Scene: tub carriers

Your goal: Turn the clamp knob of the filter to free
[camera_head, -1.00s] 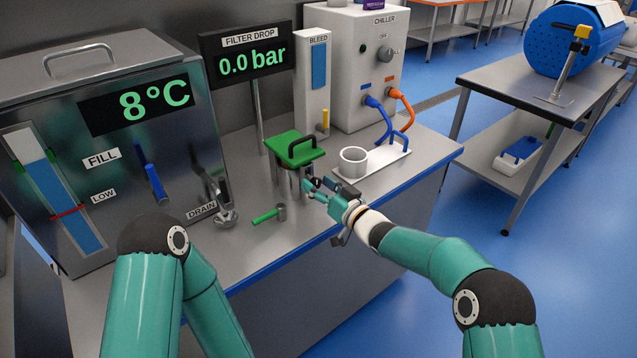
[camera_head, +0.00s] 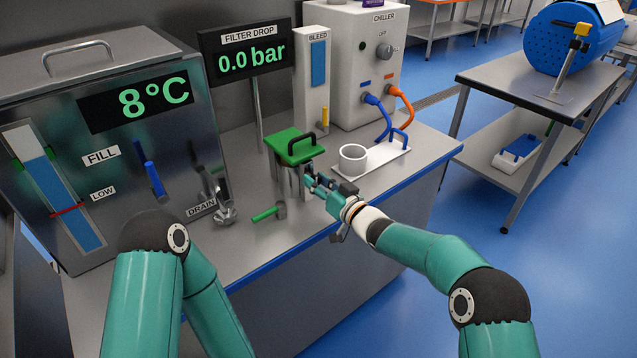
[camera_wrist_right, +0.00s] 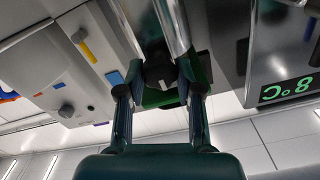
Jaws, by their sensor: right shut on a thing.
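The filter (camera_head: 288,178) stands on the counter as a metal canister with a green lid (camera_head: 296,145) and black handle. My right gripper (camera_head: 312,184) is at the canister's right front side. In the right wrist view the metal canister (camera_wrist_right: 172,25) and part of the green lid (camera_wrist_right: 162,98) show behind the fingers. The dark clamp knob (camera_wrist_right: 158,74) sits between the fingertips there, and my right gripper (camera_wrist_right: 158,84) is shut on it. The fingers hide most of the knob in the head view. My left arm shows, but its gripper does not.
A green-handled valve (camera_head: 268,214) lies low on the counter left of the gripper. A white cup (camera_head: 353,158) stands on a tray (camera_head: 385,160) to the right. The bleed panel (camera_head: 313,100) and chiller (camera_head: 350,60) stand behind. The counter's front edge is clear.

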